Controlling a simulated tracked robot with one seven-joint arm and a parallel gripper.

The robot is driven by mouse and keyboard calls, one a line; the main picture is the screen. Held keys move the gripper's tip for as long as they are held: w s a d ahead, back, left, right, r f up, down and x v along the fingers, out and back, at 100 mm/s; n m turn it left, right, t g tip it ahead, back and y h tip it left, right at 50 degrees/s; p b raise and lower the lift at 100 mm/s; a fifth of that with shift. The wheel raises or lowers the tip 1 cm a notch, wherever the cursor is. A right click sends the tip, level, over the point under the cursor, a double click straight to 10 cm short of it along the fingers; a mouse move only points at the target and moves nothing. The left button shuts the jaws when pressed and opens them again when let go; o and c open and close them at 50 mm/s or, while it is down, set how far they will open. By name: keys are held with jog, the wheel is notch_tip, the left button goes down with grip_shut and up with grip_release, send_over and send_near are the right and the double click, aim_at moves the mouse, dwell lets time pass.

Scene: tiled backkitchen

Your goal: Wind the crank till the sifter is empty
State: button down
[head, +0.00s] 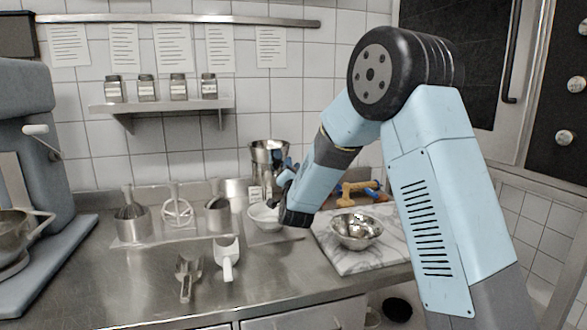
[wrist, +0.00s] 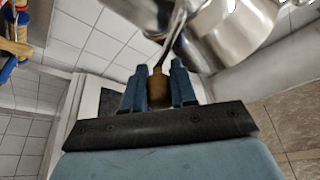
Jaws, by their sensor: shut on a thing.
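The sifter (head: 268,152) is a shiny metal cup at the back of the steel counter, partly hidden by my arm in the head view. Its metal body (wrist: 235,30) also fills the upper right of the wrist view. The crank (wrist: 176,30) is a bent metal rod with a wooden knob. My gripper (wrist: 159,88) is shut on that knob, a blue finger on each side. It also shows in the head view (head: 284,174), beside the sifter. A white bowl (head: 264,217) stands below the sifter. The sifter's inside is not visible.
A metal bowl (head: 356,230) stands on a marble board (head: 345,262) to the right. A white scoop (head: 227,262) and metal tongs (head: 186,278) lie in front. A whisk holder (head: 132,222) is at left, near a large mixer (head: 25,110).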

aim_at(268, 185)
jog(key=s+a+f+m+g, duration=0.1)
jog(key=f+m, duration=0.4)
jog(key=m, duration=0.6)
jog(key=a+f+m+g, duration=0.4)
jog(key=f+m+g, duration=0.1)
jog(key=m, duration=0.6)
jog(key=shift+s+a+f+m+g, duration=0.15)
jog(key=shift+s+a+m+g, duration=0.2)
jog(key=shift+g, duration=0.45)
jog(key=shift+s, duration=0.1)
jog(key=c, duration=1.1)
grip_release()
jog(key=shift+o, duration=0.7)
jog(key=shift+r, duration=0.2)
